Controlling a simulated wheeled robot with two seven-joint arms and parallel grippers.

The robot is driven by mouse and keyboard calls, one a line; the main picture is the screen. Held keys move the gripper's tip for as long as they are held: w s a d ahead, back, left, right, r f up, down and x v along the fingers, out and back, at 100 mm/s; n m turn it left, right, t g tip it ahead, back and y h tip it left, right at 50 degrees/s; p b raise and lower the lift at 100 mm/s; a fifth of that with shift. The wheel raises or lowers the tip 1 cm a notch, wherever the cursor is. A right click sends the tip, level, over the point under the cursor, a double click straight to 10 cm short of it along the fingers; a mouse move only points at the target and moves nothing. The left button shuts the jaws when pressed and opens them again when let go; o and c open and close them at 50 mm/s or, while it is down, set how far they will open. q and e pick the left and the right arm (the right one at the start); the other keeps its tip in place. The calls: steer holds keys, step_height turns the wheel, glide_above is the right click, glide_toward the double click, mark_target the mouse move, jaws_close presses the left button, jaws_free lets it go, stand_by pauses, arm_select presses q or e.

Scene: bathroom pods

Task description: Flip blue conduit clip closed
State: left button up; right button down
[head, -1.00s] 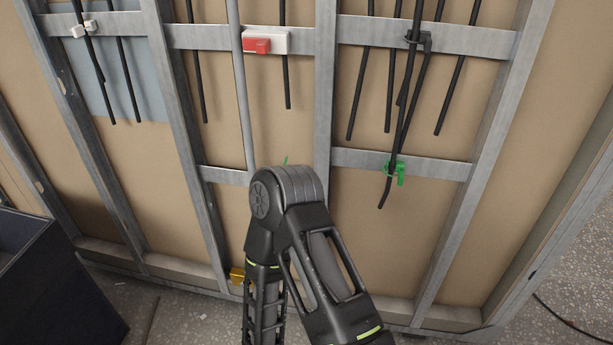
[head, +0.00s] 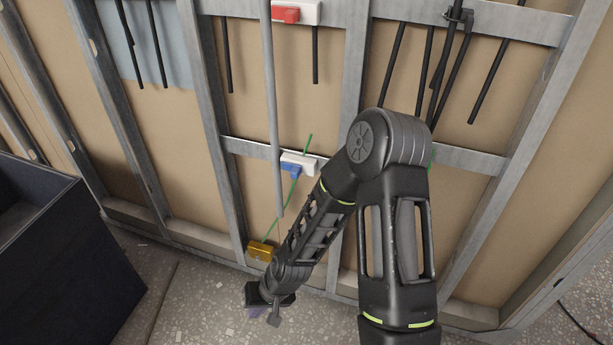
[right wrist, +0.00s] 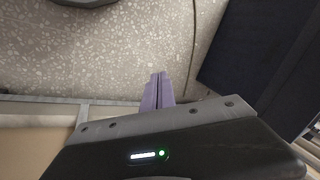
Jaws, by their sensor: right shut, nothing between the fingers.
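The blue conduit clip (head: 290,169) sits on a white base (head: 304,161) on the lower metal crossbar of the wall frame. Its blue part juts out below and in front of the base; I cannot tell its exact angle. A thin green line runs past it, and a grey conduit (head: 274,120) hangs just to its left. My right gripper (head: 257,312) is well below the clip, near the floor, apart from it. Its purple fingers (right wrist: 158,90) are together and empty in the right wrist view. My left gripper is not in view.
A yellow box (head: 260,251) sits low on the frame below the clip. A red clip (head: 286,15) is on the upper crossbar. Black cables (head: 395,75) hang at the right. A dark bin (head: 60,250) stands at the left. Speckled floor is bare between.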

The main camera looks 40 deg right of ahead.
steer(key=w+d+r+m+t+h+b, duration=0.1)
steer(key=w+d+r, duration=0.35)
steer(key=d, duration=0.25)
steer(key=w+d+r+m+t+h, duration=0.1)
steer(key=w+d+r+m, duration=0.15)
steer(key=d+r, duration=0.35)
steer(key=d+r+m+t+h+b, duration=0.1)
steer(key=d+r+t+h, duration=0.1)
steer(key=d+r, duration=1.4)
steer(key=shift+s+r+m, duration=0.25)
steer(key=shift+r+m, duration=0.1)
steer(key=shift+r, duration=0.25)
steer(key=shift+f, duration=0.15)
